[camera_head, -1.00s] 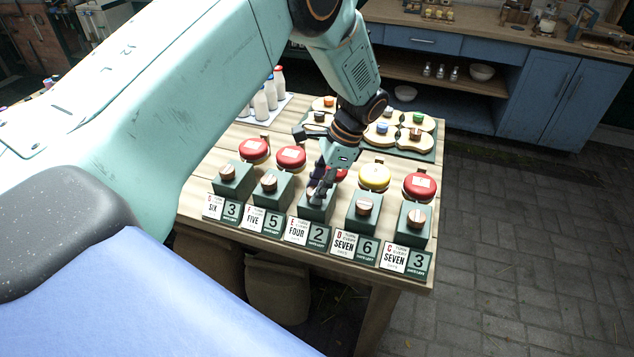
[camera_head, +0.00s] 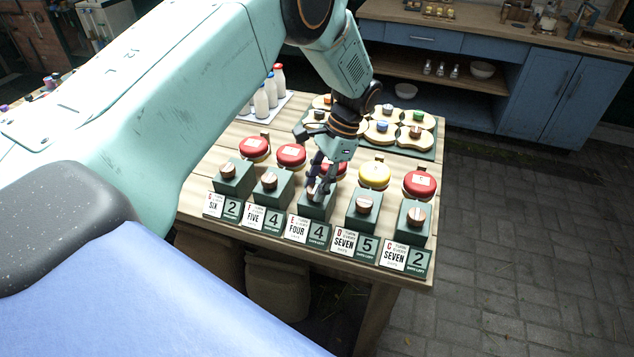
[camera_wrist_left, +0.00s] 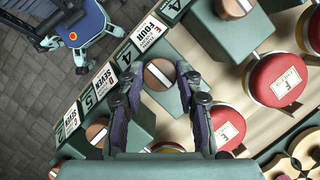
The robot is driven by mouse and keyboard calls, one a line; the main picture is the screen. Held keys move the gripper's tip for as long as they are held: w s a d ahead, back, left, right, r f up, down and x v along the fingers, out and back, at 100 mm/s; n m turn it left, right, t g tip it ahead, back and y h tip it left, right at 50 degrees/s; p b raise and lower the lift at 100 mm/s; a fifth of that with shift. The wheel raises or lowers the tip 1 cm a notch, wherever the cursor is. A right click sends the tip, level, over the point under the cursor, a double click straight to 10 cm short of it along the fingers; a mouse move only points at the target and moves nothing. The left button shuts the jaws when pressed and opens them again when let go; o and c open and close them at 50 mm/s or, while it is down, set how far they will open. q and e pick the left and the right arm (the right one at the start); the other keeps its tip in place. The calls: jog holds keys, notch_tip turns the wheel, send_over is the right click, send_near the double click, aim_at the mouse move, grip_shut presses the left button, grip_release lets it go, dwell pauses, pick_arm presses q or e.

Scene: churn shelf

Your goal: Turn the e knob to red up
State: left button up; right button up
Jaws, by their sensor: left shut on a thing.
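The e knob (camera_wrist_left: 158,75) is a round wooden knob with a pale stripe across its face, on a green box (camera_head: 316,211) in the middle of a row. In the left wrist view the stripe slants, and I cannot tell where any red mark is. My left gripper (camera_head: 319,192) is over this box, and in the left wrist view its fingers (camera_wrist_left: 156,88) are shut around the knob's sides. The fingers partly hide the knob in the head view. The E card (camera_head: 297,228) reads FOUR, and its counter (camera_head: 318,234) shows 4. My right gripper is not in view.
Similar boxes with knobs stand close on both sides, including the D knob (camera_head: 364,206) and F knob (camera_head: 269,181). Red and yellow round discs (camera_head: 374,174) stand behind. Bottles (camera_head: 262,103) and a tray of pale boards (camera_head: 432,153) are farther back.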

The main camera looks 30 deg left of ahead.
pick_arm(q)
jog(key=o, duration=1.2)
jog(key=shift+c, duration=0.2)
jog(key=shift+r, duration=0.1)
jog(key=v, duration=1.2)
jog(key=shift+d+f, duration=0.1)
jog(key=shift+f, duration=0.1)
